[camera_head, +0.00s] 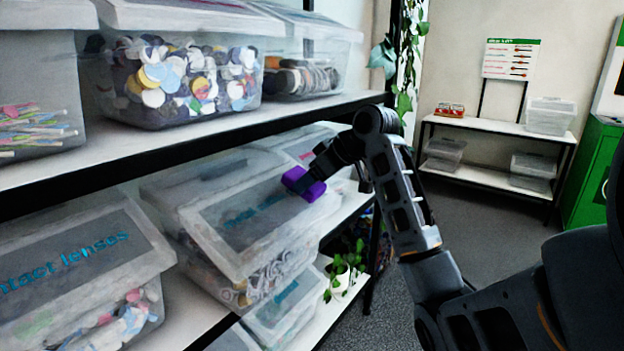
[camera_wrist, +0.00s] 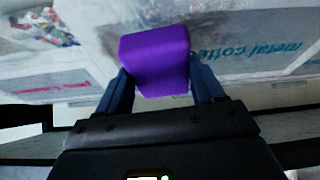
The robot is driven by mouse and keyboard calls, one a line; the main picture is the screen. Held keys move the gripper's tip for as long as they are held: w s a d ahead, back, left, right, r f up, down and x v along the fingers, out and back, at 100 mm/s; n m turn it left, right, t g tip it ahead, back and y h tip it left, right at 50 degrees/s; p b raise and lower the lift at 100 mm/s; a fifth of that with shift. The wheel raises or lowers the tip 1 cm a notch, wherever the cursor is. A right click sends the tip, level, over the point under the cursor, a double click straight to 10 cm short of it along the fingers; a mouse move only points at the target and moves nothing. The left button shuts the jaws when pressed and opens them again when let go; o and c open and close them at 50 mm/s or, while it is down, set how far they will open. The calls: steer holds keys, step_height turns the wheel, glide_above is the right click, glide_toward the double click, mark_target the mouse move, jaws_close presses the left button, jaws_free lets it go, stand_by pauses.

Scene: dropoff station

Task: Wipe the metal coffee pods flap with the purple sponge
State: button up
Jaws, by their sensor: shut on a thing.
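The purple sponge (camera_head: 303,183) is held between the fingers of my gripper (camera_head: 310,176), which is shut on it. In the wrist view the sponge (camera_wrist: 155,60) sticks out ahead of the two fingers of my gripper (camera_wrist: 160,90). In the wrist view, a label beginning "metal coffe" is on the flap (camera_wrist: 235,32) behind and to the right of the sponge. In the head view the sponge is over the right part of this tilted grey flap (camera_head: 225,240) and covers some of its blue lettering. Whether the sponge touches the flap I cannot tell.
A "contact lenses" bin (camera_head: 75,262) stands to the left on the same lower shelf. The upper shelf edge (camera_head: 190,150) runs above the flap, close to my arm. Clear bins (camera_head: 180,85) stand on it. A potted plant (camera_head: 342,275) is low on the right.

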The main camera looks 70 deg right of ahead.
mark_target(301, 174)
steer(key=shift+w+d+f+b, duration=0.1)
steer(key=shift+w+f+b, duration=0.15)
steer(key=shift+f, duration=0.25)
steer(key=shift+w+f+b, duration=0.1)
steer(key=shift+f+b, duration=0.15)
steer(key=shift+f, duration=0.2)
stand_by(0.5)
steer(key=shift+d, duration=0.15)
steer(key=shift+s+d+r, duration=0.1)
steer(key=shift+s+d, duration=0.05)
steer(key=shift+d, duration=0.45)
steer(key=shift+s+d, duration=0.15)
steer(key=shift+d, duration=0.45)
steer(key=shift+s+d+p, duration=0.1)
steer(key=shift+s+d, duration=0.1)
steer(key=shift+d, duration=0.6)
steer(key=shift+s+d+p, duration=0.15)
steer(key=shift+s+d, duration=0.05)
steer(key=shift+d, duration=0.6)
steer(key=shift+s+d+p, duration=0.1)
steer(key=shift+s+d, duration=0.1)
steer(key=shift+d, duration=0.6)
steer(key=shift+p, duration=0.3)
